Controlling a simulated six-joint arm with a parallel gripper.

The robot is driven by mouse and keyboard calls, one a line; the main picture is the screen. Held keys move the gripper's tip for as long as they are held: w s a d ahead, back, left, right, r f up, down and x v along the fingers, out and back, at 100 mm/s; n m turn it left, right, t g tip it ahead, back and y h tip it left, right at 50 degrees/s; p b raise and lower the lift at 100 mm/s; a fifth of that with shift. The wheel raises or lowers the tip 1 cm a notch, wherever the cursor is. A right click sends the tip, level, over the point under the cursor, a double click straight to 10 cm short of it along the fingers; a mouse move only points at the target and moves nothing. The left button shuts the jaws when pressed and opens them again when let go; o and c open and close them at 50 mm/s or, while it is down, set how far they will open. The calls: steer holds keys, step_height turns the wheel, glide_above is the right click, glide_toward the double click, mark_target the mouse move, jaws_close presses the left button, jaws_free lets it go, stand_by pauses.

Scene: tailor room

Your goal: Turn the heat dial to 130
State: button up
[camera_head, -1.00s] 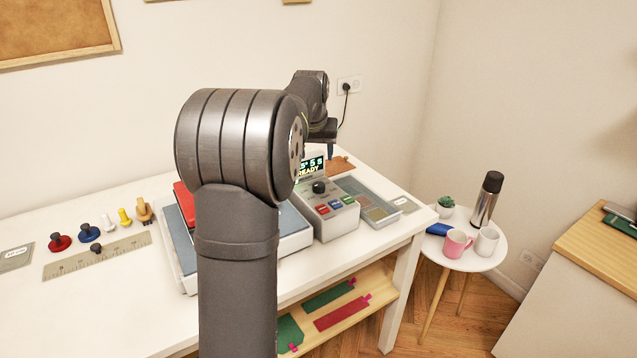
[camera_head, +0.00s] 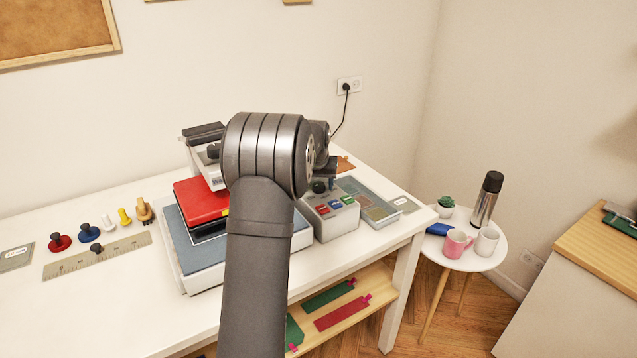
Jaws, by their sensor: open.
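The heat dial (camera_head: 319,187) is a small dark round knob on top of the grey control box (camera_head: 335,226), above its red, blue and green buttons. My gripper (camera_head: 332,183) is low over the box, with its visible fingertip just right of the dial. It is open; whether it touches the dial cannot be told. My arm hides the display behind the dial, so no reading shows.
The heat press with a red pad (camera_head: 200,200) stands left of the box, partly behind my arm. A tray of swatches (camera_head: 368,203) lies close on the right. Stamps and a ruler (camera_head: 97,257) lie at left.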

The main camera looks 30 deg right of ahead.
steer(key=c, duration=1)
steer(key=shift+m, duration=0.3)
steer(key=m, duration=0.2)
steer(key=m+g+h, duration=0.1)
steer(key=m, duration=0.1)
steer(key=shift+w+a+g, duration=0.1)
steer(key=shift+g, duration=0.2)
steer(key=shift+w+m+g+h, duration=0.15)
steer(key=shift+m+g, duration=0.25)
steer(key=shift+m, duration=0.75)
steer(key=shift+s+m+g+h, duration=0.1)
steer(key=shift+m+g+h, duration=0.25)
steer(key=shift+m, duration=0.8)
